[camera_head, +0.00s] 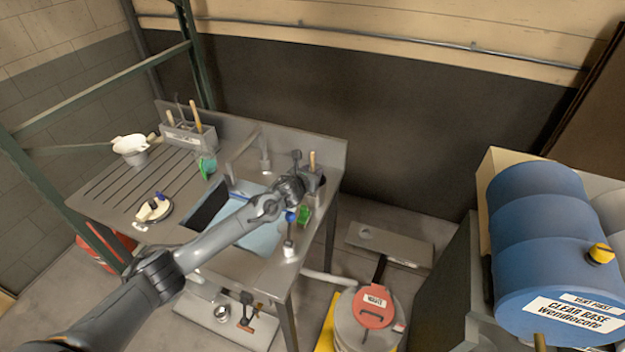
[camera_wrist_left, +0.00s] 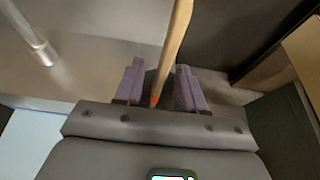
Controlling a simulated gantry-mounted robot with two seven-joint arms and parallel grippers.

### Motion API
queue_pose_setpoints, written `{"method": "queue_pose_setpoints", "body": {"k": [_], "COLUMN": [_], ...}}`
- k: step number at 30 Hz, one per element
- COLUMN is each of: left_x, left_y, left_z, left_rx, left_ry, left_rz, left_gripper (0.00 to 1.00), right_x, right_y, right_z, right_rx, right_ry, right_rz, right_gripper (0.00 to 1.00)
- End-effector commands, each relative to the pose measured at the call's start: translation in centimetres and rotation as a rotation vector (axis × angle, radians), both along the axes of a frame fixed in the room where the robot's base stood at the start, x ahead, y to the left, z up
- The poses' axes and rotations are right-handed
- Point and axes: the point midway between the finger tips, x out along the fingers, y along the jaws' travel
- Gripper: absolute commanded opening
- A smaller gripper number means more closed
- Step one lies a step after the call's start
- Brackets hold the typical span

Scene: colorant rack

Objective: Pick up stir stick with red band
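A wooden stir stick (camera_head: 312,160) stands up at the right end of the steel sink counter in the head view. In the left wrist view the stick (camera_wrist_left: 174,48) runs down between my fingers, with a red band (camera_wrist_left: 154,101) near the palm. My left gripper (camera_wrist_left: 160,85) is open around the stick, with a small gap showing on each side. In the head view the left gripper (camera_head: 305,184) is at the stick, and my wrist hides its lower part. My right gripper is not in view.
The steel counter (camera_head: 103,190) holds a caddy (camera_head: 190,138) with other sticks, a white pot (camera_head: 131,150), a plate (camera_head: 154,208) and a green cup (camera_head: 207,166). A faucet (camera_wrist_left: 40,50) is near my left gripper.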

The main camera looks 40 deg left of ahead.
Motion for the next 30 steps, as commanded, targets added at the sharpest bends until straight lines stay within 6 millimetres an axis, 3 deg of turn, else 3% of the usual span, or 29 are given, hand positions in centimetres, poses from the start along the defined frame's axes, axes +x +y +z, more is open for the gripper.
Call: {"method": "queue_pose_setpoints", "body": {"k": [12, 20, 30], "left_x": [0.77, 0.75, 0.75], "left_y": [0.2, 0.2, 0.21], "left_z": [-0.34, -0.34, -0.31], "left_rx": [0.0, 0.0, 0.0], "left_ry": [0.0, 0.0, 0.0], "left_rz": [0.0, 0.0, 0.0], "left_gripper": [0.39, 0.01, 0.0], "right_x": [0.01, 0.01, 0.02], "right_y": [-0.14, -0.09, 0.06], "right_z": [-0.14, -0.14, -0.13], "right_rx": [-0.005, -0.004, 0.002], "right_ry": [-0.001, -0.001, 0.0], "right_rz": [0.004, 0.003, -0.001], "right_gripper": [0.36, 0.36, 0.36]}}
